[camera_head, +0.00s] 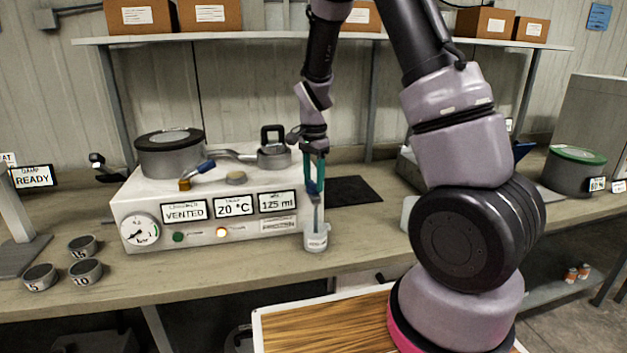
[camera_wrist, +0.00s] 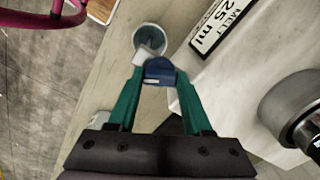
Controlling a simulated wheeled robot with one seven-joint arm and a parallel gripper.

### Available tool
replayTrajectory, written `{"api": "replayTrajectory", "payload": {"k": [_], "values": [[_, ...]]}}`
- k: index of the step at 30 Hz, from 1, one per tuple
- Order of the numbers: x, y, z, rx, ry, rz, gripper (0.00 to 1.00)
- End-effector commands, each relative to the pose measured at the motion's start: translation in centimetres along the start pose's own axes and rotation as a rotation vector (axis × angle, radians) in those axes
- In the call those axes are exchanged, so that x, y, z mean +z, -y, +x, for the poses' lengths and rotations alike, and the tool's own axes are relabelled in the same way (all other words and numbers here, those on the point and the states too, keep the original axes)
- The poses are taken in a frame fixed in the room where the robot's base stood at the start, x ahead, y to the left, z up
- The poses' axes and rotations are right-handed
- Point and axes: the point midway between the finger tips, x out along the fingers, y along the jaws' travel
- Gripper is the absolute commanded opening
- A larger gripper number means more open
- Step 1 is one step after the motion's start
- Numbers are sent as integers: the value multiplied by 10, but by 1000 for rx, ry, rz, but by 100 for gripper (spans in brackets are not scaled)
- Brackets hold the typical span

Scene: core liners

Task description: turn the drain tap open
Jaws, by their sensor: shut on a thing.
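The drain tap's blue handle (camera_wrist: 158,72) is between my teal fingertips in the wrist view, and my gripper (camera_wrist: 159,78) is shut on it. A pale grey part (camera_wrist: 147,53) shows just beyond the handle. In the head view my gripper (camera_head: 314,188) points down at the right end of the white machine (camera_head: 160,205), over a small clear cup (camera_head: 316,240). The cup (camera_wrist: 148,36) also shows past the handle in the wrist view, with its mouth open. My fingers partly hide the tap, and I cannot tell whether anything flows.
The machine carries a lidded pot (camera_head: 170,155), a blue-handled brass valve (camera_head: 197,175) and displays reading "VENTED", "20 °C" and "125 ml". Several small round tins (camera_head: 85,272) stand at the left. A dark mat (camera_head: 352,191) lies behind my gripper. A wooden tray (camera_head: 315,325) is in front.

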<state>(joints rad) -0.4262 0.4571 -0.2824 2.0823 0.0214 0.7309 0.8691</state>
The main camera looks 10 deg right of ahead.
Motion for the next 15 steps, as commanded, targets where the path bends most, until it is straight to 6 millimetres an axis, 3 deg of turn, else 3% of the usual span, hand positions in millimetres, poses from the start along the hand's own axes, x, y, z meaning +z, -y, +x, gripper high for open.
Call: {"api": "replayTrajectory", "payload": {"k": [15], "values": [[-1,1,-1,-3,-1,-489,0]]}}
